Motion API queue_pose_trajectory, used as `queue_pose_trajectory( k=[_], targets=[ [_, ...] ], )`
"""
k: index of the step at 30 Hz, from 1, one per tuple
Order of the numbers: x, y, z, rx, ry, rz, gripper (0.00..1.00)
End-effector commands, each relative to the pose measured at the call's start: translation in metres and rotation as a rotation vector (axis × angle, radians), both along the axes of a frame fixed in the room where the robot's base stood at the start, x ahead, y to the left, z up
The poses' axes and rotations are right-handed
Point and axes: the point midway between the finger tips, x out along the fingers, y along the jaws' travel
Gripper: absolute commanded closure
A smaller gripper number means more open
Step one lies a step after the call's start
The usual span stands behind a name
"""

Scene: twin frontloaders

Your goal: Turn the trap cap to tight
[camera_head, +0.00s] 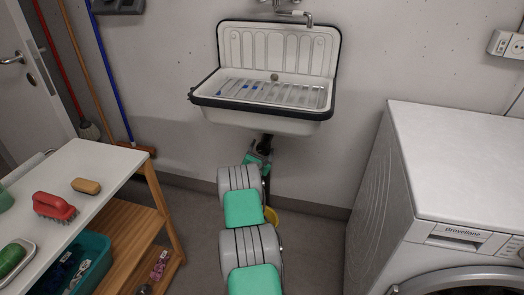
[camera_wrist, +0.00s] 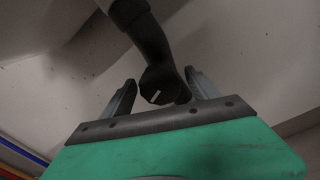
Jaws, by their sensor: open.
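The trap cap (camera_wrist: 156,88) is a dark round piece with a white mark on its face, at the lower end of the dark drain trap (camera_wrist: 150,42). In the wrist view it sits between the two fingers of my gripper (camera_wrist: 160,80), which is open, with gaps showing at the sides. I cannot tell whether a finger touches it. In the head view my gripper (camera_head: 262,153) is under the sink (camera_head: 270,115), by the dark drain pipe (camera_head: 267,142). My arm hides most of the trap there. The white mark slants; no tight mark is legible.
A washing machine (camera_head: 450,165) stands at right. At left are a white-topped wooden shelf table (camera_head: 105,165) with brushes and a teal bin (camera_head: 92,268) below. A yellow item (camera_head: 272,216) shows partly behind my arm. Broom handles (camera_head: 112,75) lean on the wall.

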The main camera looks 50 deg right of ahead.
Motion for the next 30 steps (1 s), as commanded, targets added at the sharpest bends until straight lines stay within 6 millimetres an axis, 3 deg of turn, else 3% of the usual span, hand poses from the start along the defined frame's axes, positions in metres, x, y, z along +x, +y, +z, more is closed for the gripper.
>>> queue_pose_trajectory(
  k=[4,26,30],
  targets=[
    [-0.0008,-0.0005,0.0005,0.000,0.000,-0.001,0.32],
    [-0.0012,-0.0006,0.0007,0.000,-0.001,-0.002,0.92],
    [-0.0012,-0.0006,0.0006,0.000,-0.004,-0.002,0.92]
  ],
)
